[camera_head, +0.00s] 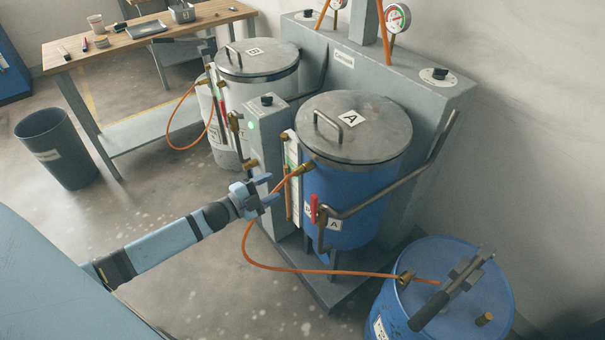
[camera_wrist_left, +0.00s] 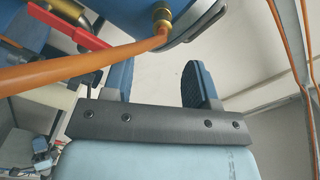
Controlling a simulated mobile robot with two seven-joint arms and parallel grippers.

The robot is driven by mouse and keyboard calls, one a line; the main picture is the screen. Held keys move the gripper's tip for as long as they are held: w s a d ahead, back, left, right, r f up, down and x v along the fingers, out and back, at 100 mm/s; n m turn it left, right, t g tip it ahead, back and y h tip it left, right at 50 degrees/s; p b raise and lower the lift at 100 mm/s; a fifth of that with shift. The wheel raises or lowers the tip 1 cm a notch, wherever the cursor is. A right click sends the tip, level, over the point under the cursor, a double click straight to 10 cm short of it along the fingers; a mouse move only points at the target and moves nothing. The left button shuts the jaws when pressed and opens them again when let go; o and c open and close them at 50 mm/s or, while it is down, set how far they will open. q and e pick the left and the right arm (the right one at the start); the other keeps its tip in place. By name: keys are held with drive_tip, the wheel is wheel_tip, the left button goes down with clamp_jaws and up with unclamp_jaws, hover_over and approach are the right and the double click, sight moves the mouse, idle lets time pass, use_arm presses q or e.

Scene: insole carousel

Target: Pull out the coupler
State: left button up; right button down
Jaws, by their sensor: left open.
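A brass coupler (camera_head: 306,167) with an orange hose (camera_head: 262,262) sits on the front of the blue tank A (camera_head: 345,190). In the left wrist view the coupler (camera_wrist_left: 162,18) is at the top, fitted to a blue surface, with the hose (camera_wrist_left: 85,68) leading off left. My left gripper (camera_head: 267,190) is open and empty, left of and a little below the coupler, apart from it. In the wrist view my left fingers (camera_wrist_left: 157,82) point up toward the coupler, with a gap between. My right gripper is not seen.
A red-handled valve (camera_head: 313,208) is just below the coupler; it also shows in the wrist view (camera_wrist_left: 68,24). A bent pipe (camera_head: 390,188) crosses the tank's front. A blue drum (camera_head: 450,320) stands lower right. A grey post (camera_head: 265,135) stands behind my gripper.

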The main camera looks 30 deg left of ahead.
sight(295, 176)
use_arm(q)
drive_tip(key=shift+w+r, duration=0.1)
drive_tip(key=shift+w, duration=0.05)
drive_tip(key=shift+a, duration=0.1)
drive_tip(key=b+x, duration=0.2)
drive_tip(key=x, duration=0.5)
drive_tip(key=shift+w, duration=0.3)
drive_tip(key=shift+w+d, duration=0.35)
drive_tip(key=shift+w, duration=0.2)
idle(1.0)
